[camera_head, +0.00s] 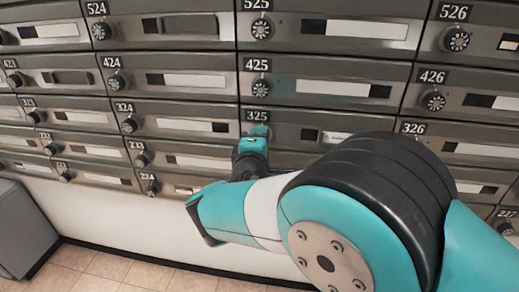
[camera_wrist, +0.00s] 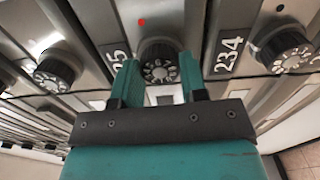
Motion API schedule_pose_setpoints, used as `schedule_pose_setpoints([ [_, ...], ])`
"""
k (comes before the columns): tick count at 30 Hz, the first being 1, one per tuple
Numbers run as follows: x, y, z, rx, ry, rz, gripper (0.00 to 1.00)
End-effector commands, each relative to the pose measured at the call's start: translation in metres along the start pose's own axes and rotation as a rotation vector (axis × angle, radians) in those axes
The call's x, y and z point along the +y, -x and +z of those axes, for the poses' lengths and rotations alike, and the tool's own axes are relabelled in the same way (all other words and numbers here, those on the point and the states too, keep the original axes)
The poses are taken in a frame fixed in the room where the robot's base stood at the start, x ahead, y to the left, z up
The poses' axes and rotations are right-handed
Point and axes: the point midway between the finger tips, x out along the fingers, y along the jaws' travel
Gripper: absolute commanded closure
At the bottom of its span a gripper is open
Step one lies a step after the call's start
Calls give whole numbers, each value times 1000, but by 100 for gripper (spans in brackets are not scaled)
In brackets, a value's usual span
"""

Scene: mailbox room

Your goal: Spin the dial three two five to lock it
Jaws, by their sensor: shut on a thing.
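The mailbox door marked 325 (camera_head: 290,124) is in the middle of the head view. My gripper (camera_head: 254,141) is at the left end of this door, over the place of its dial, and hides most of it. In the wrist view the round black dial (camera_wrist: 158,70) with pale numerals sits between my two teal fingers. My gripper (camera_wrist: 158,84) is shut on this dial, one finger on each side. A red dot (camera_wrist: 141,22) shows above the dial. The label beside it is partly hidden by the left finger, with only its end, a 5, clear. The dial's setting is too small to read.
Neighbouring doors have similar dials, such as those of 425 (camera_head: 261,89), 324 (camera_head: 130,125) and 426 (camera_head: 433,101). In the wrist view a dial (camera_wrist: 285,48) lies right of the label 234. A grey box (camera_head: 25,232) stands at lower left on the tiled floor.

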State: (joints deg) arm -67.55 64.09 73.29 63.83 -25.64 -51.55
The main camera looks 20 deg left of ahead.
Motion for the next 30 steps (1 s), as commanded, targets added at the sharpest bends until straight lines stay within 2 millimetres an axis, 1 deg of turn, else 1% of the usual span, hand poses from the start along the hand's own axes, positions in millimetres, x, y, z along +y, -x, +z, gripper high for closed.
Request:
schedule_pose_setpoints([
  [1, -4, 0, 0, -2, -44, 1, 84],
  [3, -4, 0, 0, -1, -110, 1, 84],
  [30, -6, 0, 1, -1, -966, 0, 84],
])
